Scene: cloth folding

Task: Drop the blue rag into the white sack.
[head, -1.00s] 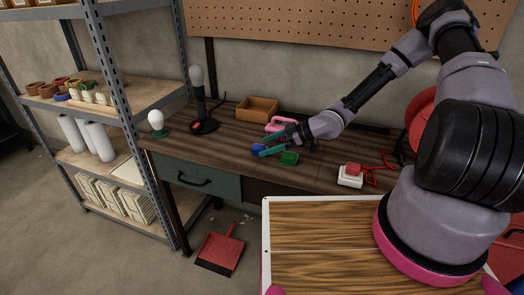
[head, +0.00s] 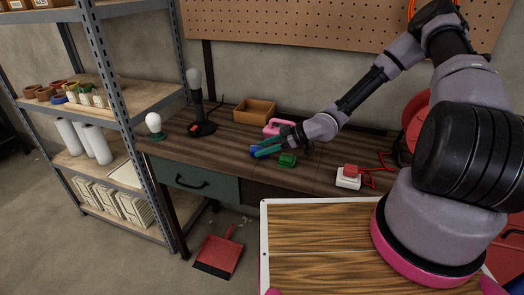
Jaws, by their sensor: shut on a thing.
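The blue rag (head: 255,151) is a small blue patch on the wooden workbench, at the tips of my gripper. My gripper (head: 262,150) has teal fingers and reaches in from the right, low over the bench top. Its fingers are closed together on the blue rag, which they partly cover. I cannot tell whether the rag still touches the bench. I cannot make out a white sack for certain in the head view.
A green item (head: 287,160) lies just right of my fingers, and a pink-handled thing (head: 277,127) lies behind them. A wooden box (head: 254,112), a black lamp (head: 202,128) and a white box with a red top (head: 348,178) stand on the workbench (head: 215,151).

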